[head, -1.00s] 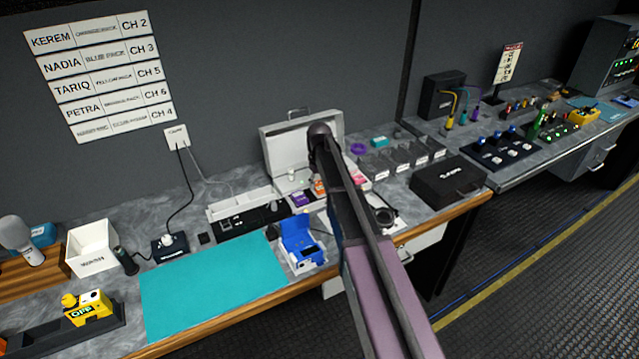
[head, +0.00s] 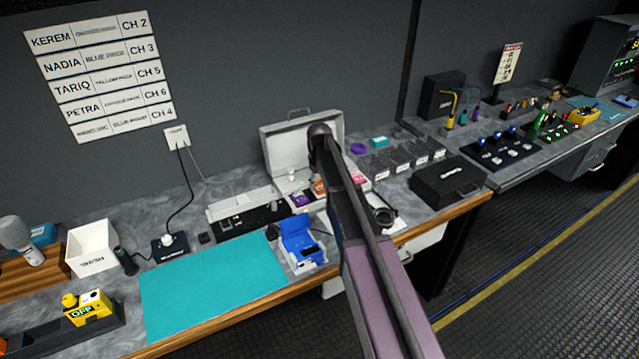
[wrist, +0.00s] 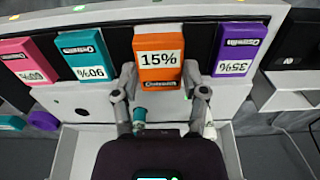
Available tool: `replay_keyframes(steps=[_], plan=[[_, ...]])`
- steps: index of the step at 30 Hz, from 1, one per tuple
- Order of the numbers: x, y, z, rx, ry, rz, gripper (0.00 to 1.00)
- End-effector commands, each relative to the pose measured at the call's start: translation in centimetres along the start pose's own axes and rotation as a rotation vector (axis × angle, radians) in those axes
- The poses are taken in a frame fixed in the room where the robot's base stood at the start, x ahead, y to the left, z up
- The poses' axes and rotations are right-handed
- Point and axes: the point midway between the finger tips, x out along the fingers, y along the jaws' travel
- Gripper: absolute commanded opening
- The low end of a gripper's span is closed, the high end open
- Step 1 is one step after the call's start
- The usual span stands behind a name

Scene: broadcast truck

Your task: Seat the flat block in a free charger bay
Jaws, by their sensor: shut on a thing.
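My gripper (wrist: 157,85) is shut on a flat orange block (wrist: 157,72) marked 15%. In the wrist view the block's 15% reads upright, while the neighbours' figures read upside down. The block stands in line with a teal block (wrist: 85,55), a pink block (wrist: 28,60) and a purple block (wrist: 237,48). I cannot tell whether it still touches the row's base. In the head view the orange block (head: 319,187) shows left of my arm, beside the purple block (head: 299,198); my gripper's fingers are hidden there. Dark bays (head: 240,219) without blocks lie left of the purple block.
An open pale case (head: 285,138) stands behind the row. A blue device (head: 301,246) and a teal mat (head: 205,290) lie in front and left. A black case (head: 448,180) lies at the right, near the bench's front edge.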

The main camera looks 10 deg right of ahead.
Motion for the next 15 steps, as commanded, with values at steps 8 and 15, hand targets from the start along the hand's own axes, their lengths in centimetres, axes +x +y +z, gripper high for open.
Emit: replay_keyframes(steps=[8,15], plan=[[0.04,0.0,0.0,0.0,0.0,0.0,0.22],[0.42,0.0,0.0,0.0,0.0,0.0,0.22]])
